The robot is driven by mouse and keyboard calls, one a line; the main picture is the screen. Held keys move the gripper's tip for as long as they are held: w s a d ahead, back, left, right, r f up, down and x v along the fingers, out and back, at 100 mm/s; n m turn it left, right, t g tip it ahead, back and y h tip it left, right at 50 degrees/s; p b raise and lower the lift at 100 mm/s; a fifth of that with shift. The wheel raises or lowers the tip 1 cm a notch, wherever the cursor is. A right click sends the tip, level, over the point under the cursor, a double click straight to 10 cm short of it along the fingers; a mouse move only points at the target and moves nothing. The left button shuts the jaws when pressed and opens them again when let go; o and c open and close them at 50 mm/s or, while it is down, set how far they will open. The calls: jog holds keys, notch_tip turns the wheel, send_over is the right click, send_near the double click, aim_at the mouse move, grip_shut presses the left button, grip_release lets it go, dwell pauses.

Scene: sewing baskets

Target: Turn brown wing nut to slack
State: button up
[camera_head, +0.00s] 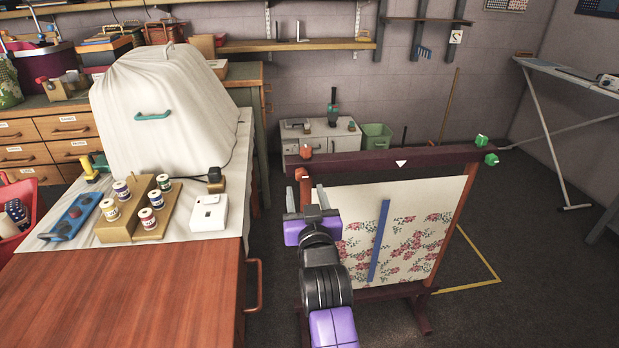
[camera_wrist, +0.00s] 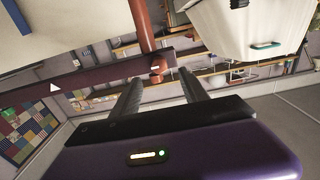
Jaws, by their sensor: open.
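The dark wooden frame (camera_head: 390,161) holds a floral cloth with a blue strip. At its left end are two small orange-brown parts, one on the top rail (camera_head: 306,150) and one lower in front (camera_head: 302,174). I cannot tell which is the brown wing nut. My gripper (camera_head: 307,197) is open just below and in front of that end. In the wrist view, my gripper (camera_wrist: 160,82) has its two fingers apart, with an orange-brown knob-like part (camera_wrist: 157,70) just beyond the gap. I see no contact.
Green knobs (camera_head: 482,140) sit at the frame's right end. A wooden table (camera_head: 130,290) on the left carries a thread-spool stand (camera_head: 138,224) and a white-covered bulky object (camera_head: 160,95). An ironing board (camera_head: 575,80) stands at far right. Floor right of the frame is clear.

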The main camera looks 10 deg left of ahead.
aim_at(302, 176)
jog(key=shift+b+x, duration=0.55)
jog(key=shift+x, duration=3.1)
grip_shut()
